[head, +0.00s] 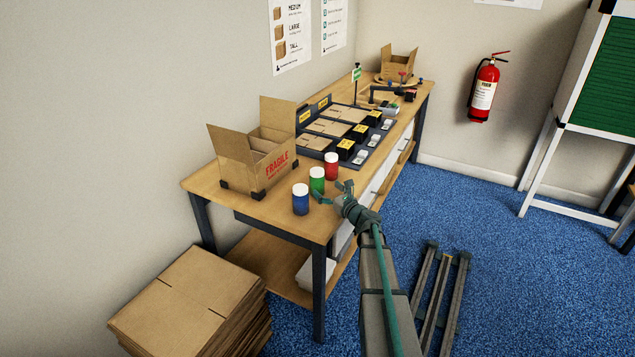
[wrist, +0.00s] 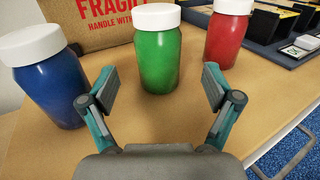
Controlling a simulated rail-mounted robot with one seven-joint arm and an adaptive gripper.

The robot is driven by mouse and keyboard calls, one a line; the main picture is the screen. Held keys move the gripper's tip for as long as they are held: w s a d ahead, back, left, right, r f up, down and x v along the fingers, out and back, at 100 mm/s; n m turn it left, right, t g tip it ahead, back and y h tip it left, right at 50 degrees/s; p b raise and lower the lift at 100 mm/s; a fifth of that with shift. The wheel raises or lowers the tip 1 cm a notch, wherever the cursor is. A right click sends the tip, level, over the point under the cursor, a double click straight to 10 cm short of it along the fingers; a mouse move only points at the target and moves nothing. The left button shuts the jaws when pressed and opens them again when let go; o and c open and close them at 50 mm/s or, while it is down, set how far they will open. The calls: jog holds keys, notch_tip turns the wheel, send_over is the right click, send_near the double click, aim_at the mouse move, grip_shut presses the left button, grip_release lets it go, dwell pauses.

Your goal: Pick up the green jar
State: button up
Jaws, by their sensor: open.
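The green jar (head: 317,182) with a white lid stands upright on the wooden workbench (head: 275,213), between the blue jar (head: 300,201) and the red jar (head: 331,167). In the wrist view the green jar (wrist: 158,58) is at the top centre, just beyond the fingertips. My gripper (head: 331,193) is at the bench's front edge beside the green jar. In the wrist view my gripper (wrist: 160,88) has its fingers spread wide, with nothing between the pads. The blue jar (wrist: 47,82) is left of the fingers and the red jar (wrist: 228,38) is to the right.
An open carton marked FRAGILE (head: 257,160) stands behind the jars. A dark tray with flat cartons and yellow-black blocks (head: 330,142) lies farther along the bench. Flattened cardboard (head: 195,300) is stacked on the floor at the left.

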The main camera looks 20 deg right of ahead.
aim_at(322, 185)
jog(key=w, duration=0.3)
jog(key=w+a+p, duration=0.1)
jog(key=w, duration=0.2)
jog(key=shift+w+a, duration=0.15)
jog(key=c, duration=1.2)
jog(key=shift+c, duration=1)
jog(key=shift+r, duration=0.1)
